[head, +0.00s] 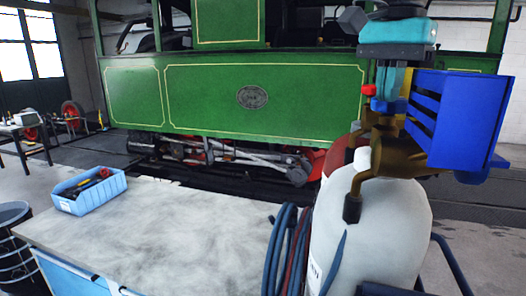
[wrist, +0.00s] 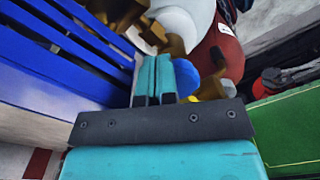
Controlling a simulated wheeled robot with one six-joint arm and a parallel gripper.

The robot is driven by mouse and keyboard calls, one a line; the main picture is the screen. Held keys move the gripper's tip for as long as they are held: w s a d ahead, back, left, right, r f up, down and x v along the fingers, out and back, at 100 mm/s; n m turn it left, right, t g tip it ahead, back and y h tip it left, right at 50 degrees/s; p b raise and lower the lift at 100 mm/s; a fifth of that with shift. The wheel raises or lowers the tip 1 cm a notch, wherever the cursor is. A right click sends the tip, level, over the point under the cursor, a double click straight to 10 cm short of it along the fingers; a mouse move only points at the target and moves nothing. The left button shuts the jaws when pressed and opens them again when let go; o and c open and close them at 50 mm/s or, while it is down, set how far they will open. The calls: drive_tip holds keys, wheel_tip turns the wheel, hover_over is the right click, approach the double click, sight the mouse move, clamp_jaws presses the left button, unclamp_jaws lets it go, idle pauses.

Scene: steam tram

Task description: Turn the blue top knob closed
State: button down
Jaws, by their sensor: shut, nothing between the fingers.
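The blue top knob (head: 388,105) sits on the brass fitting above the white cylinder (head: 375,220). My gripper (head: 391,88) points down from above, its teal fingers just over the knob in the head view. In the wrist view my gripper (wrist: 151,62) is shut and empty, its fingers side by side. A blue rounded part, apparently the knob (wrist: 188,78), shows just right of the fingers there, partly hidden by them. I cannot tell whether the fingers touch it.
A blue slatted box (head: 462,120) stands close right of the fingers. A small red knob (head: 368,90) is to their left. A dark red cylinder (head: 345,155) stands behind the white one. Hoses (head: 283,250) hang beside a workbench (head: 165,225) with a blue bin (head: 90,192). A green tram (head: 230,100) stands behind.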

drive_tip(key=shift+w+a+f, duration=0.2)
drive_tip(key=shift+a+f, duration=0.1)
drive_tip(key=shift+f, duration=0.3)
drive_tip(key=shift+w+a, duration=0.55)
drive_tip(key=shift+w, duration=0.1)
drive_tip(key=shift+a+r+p, duration=0.15)
drive_tip(key=shift+r+p, duration=0.05)
drive_tip(key=shift+p, duration=0.1)
wheel_tip(320, 180, up, 6)
drive_tip(key=shift+s+f, duration=0.1)
